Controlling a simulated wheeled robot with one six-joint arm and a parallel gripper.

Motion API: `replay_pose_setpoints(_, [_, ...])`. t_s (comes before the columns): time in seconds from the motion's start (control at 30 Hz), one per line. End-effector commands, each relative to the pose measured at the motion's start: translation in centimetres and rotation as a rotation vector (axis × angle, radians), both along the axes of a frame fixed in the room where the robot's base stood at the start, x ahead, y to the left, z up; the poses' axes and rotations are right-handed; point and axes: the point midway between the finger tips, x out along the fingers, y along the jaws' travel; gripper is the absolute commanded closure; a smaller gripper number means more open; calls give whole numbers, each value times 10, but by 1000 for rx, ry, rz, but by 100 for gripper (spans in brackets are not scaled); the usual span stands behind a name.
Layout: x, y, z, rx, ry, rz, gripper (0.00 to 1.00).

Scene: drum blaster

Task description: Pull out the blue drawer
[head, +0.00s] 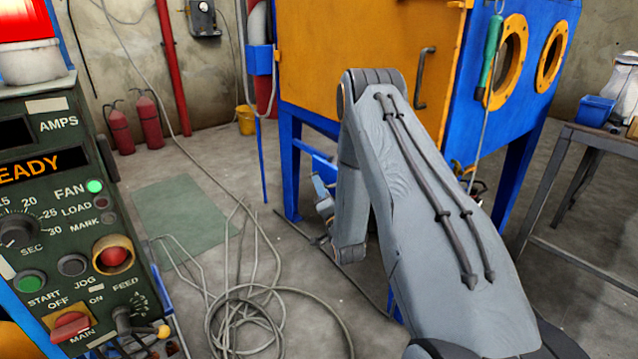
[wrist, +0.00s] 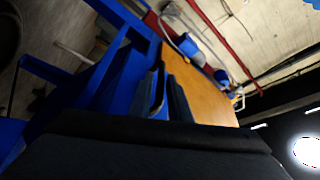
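The blue drawer is not clearly visible. A blue part (head: 318,166) shows under the cabinet in the head view, partly behind my arm, and I cannot tell whether it is the drawer. My gripper (head: 322,192) hangs low at the cabinet's front left, small and partly hidden by my own arm. In the wrist view, the dark fingers of my gripper (wrist: 163,84) stand apart, with a strip of blue between them. I cannot tell whether they touch it. No held object can be made out.
The blue cabinet has an orange door (head: 365,55) and blue legs (head: 291,165). Loose cables (head: 245,325) lie on the floor left of my arm. A control panel (head: 70,220) fills the left side. A grey table (head: 600,140) stands at right.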

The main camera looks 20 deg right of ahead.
Motion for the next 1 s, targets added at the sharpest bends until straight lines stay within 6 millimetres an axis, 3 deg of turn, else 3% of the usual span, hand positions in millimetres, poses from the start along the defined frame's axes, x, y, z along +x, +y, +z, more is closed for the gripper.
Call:
replay_pose_setpoints(0.2, [-36,2,-8,1,3,-2,83])
replay_pose_setpoints(0.4, [-55,4,-12,0,3,-2,83])
replay_pose_setpoints(1.0, [-58,5,-12,1,1,-2,83])
